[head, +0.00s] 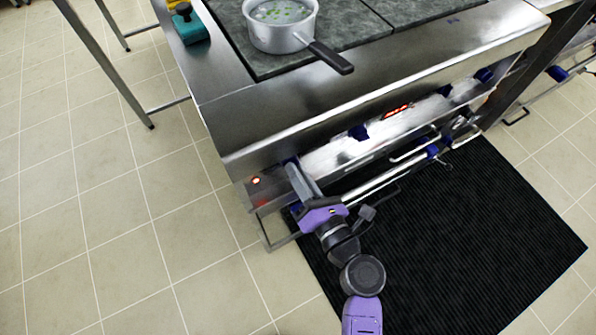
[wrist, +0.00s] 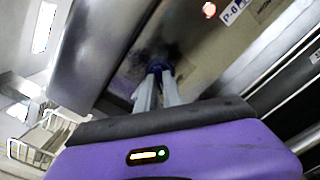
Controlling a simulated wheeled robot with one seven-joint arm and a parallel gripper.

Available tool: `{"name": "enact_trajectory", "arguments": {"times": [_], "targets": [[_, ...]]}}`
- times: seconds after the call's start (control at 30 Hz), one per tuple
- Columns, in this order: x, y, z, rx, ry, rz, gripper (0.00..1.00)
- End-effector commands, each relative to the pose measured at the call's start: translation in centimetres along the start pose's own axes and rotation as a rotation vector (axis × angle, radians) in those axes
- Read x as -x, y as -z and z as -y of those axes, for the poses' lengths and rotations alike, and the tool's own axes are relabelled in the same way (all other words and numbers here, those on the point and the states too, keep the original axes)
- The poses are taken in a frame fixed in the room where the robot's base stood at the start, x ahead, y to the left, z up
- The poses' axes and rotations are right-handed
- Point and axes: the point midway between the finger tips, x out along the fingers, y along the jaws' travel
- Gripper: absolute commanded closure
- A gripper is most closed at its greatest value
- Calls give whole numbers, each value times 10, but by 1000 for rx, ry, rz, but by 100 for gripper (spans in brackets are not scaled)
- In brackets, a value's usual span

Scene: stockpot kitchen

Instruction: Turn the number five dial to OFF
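A blue dial (head: 290,161) sits at the left end of the stove's front panel. In the wrist view the same dial (wrist: 157,67) shows between the tips of my grey fingers. My gripper (head: 293,168) reaches up to it from the front. The two fingers (wrist: 157,76) lie close together, one on each side of the dial, and appear to touch it. The fingers hide much of the dial, and its pointer and number cannot be read. A red lamp (head: 256,180) glows on the panel to the left of the dial.
Other blue knobs (head: 358,132) line the panel to the right. An oven handle rail (head: 375,183) runs below. A pot (head: 281,30) stands on the cooktop, its dark handle (head: 330,57) pointing toward the front edge. A black mat (head: 460,240) covers the floor in front.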

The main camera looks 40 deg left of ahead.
Motion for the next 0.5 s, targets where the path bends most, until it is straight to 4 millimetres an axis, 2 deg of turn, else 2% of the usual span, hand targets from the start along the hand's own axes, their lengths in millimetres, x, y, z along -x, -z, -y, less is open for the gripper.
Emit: {"name": "enact_trajectory", "arguments": {"times": [0.5], "targets": [[0,0,0,51,0,0,100]]}}
